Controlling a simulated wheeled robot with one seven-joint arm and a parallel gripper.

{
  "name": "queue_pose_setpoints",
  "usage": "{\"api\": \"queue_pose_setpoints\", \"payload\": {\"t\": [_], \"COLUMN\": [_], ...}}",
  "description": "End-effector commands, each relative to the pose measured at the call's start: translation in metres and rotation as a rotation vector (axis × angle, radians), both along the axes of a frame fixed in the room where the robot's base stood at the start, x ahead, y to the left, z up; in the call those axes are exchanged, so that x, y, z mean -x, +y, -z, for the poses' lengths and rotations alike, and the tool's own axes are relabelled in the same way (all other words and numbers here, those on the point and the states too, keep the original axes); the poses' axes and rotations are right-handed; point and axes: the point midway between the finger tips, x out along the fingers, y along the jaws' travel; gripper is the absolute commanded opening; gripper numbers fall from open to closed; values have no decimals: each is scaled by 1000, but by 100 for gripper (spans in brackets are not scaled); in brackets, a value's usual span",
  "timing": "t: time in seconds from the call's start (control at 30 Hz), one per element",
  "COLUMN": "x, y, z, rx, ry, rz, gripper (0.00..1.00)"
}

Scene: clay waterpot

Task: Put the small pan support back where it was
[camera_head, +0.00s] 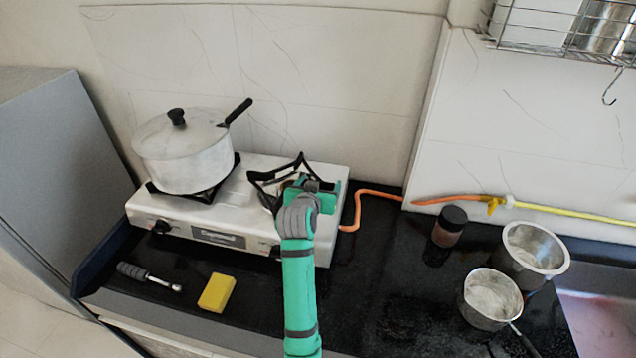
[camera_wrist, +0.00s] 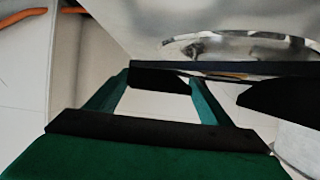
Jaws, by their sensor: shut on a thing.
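The small pan support (camera_head: 262,177), a black metal frame, is at the right burner of the silver gas stove (camera_head: 174,217). My green gripper (camera_head: 314,186) is at its right side, shut on it. The support looks tilted, with one corner raised at the back; I cannot tell whether it touches the stove. In the wrist view the support (camera_wrist: 225,68) shows as a dark bar across the fingers (camera_wrist: 160,82), with the round burner recess (camera_wrist: 240,42) in the stove top beyond it. My gripper and arm hide part of the support and burner.
A lidded pot (camera_head: 185,160) stands on the left burner. An orange hose (camera_head: 357,215) runs right of the stove. A yellow sponge (camera_head: 216,293) and a lighter-like tool (camera_head: 148,277) lie in front. A dark jar (camera_head: 450,228) and metal pots (camera_head: 490,299) stand at right.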

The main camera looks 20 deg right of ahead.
Motion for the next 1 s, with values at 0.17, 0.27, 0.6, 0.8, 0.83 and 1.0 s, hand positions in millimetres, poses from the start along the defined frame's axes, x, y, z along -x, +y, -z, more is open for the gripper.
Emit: {"api": "queue_pose_setpoints", "payload": {"t": [0.17, 0.27, 0.6, 0.8, 0.83, 1.0], "x": [0, 0, -1, 24, 29, 56], "y": [0, 0, -1, 16, 20, 38], "z": [0, 0, -10, -24, -27, -40], "rx": [0, 0, 1, 0, 0, 1], "ry": [0, 0, -3, -3, -3, -3], "rz": [0, 0, 0, -1, -1, -1], "gripper": [93, 93, 93, 93, 93, 93]}}
